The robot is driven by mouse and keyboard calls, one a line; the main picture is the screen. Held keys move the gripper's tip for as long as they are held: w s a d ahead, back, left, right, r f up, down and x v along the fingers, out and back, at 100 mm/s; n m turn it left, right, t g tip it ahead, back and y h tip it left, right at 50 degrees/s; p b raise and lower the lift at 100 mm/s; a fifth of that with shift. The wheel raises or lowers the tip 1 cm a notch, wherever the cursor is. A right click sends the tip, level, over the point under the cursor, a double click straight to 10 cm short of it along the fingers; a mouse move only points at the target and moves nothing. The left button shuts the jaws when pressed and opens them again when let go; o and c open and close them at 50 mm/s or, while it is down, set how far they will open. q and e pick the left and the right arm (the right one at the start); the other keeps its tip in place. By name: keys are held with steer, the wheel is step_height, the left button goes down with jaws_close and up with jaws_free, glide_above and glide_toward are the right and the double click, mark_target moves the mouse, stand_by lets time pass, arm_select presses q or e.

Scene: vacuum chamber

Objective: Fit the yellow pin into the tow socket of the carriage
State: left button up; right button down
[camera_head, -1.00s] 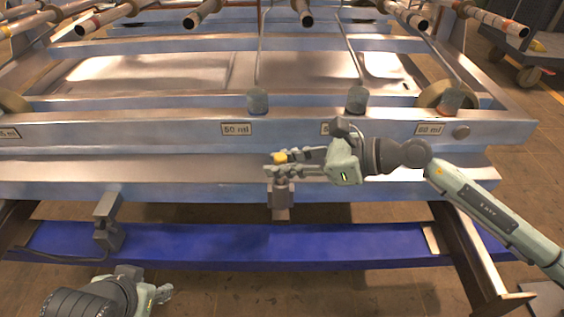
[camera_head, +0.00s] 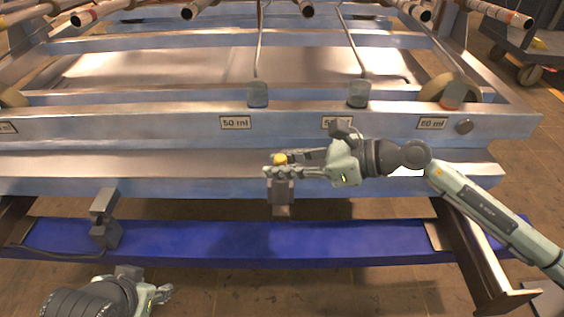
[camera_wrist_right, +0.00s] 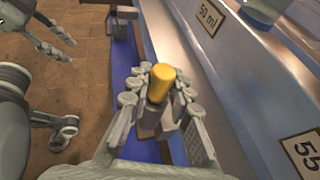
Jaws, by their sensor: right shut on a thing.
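The yellow pin (camera_head: 280,159) is between the fingertips of my right gripper (camera_head: 272,166), which is shut on it. In the right wrist view the yellow pin (camera_wrist_right: 161,82) stands roughly upright between the fingers. The tow socket appears to be the grey block (camera_head: 283,196) on the front of the carriage (camera_head: 380,187), directly below the gripper; its top is hidden by the fingers. I cannot tell whether the pin's lower end touches it. My left gripper (camera_head: 162,293) is low at the left, away from the carriage; its fingers look spread and empty in the wrist view.
A blue beam (camera_head: 330,240) runs below the carriage front. A grey bracket (camera_head: 105,219) stands on its left part. Labelled rails with grey cylinders (camera_head: 358,94) lie behind the gripper. Floor is open in front.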

steer(key=shift+f+b, duration=0.35)
steer(key=shift+f, duration=0.3)
steer(key=c, duration=1.3)
jaws_free()
steer(key=shift+r, duration=0.1)
steer(key=v, duration=1.2)
steer(key=shift+r, duration=0.1)
